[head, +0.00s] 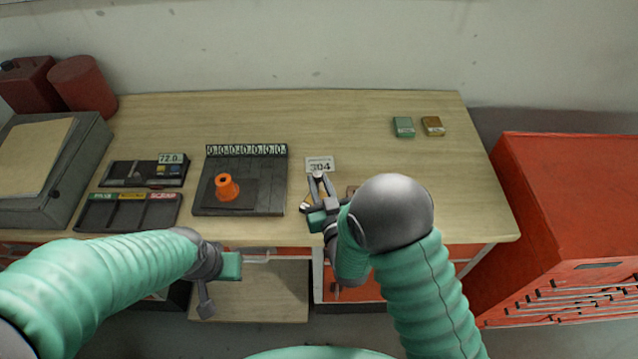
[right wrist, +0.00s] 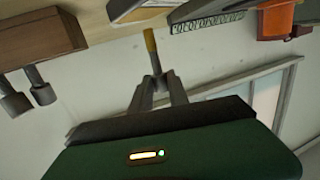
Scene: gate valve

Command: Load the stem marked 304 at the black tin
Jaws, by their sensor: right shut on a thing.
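My right gripper (head: 318,178) is over the bench just in front of a white card marked 304 (head: 319,164). In the right wrist view its fingers (right wrist: 158,82) are shut on a thin stem (right wrist: 150,44) with a brass-coloured end. No marking is readable on the stem itself. My left gripper (head: 207,290) hangs in front of the bench edge, away from the objects; its jaw opening is unclear. I cannot make out a black tin. A green tin (head: 403,127) and a brown tin (head: 433,126) stand at the back right.
A labelled black tray (head: 128,213) and a box reading 72.0 (head: 145,173) lie farther left. A brown block (right wrist: 45,35) with grey cylinders is beside the gripper.

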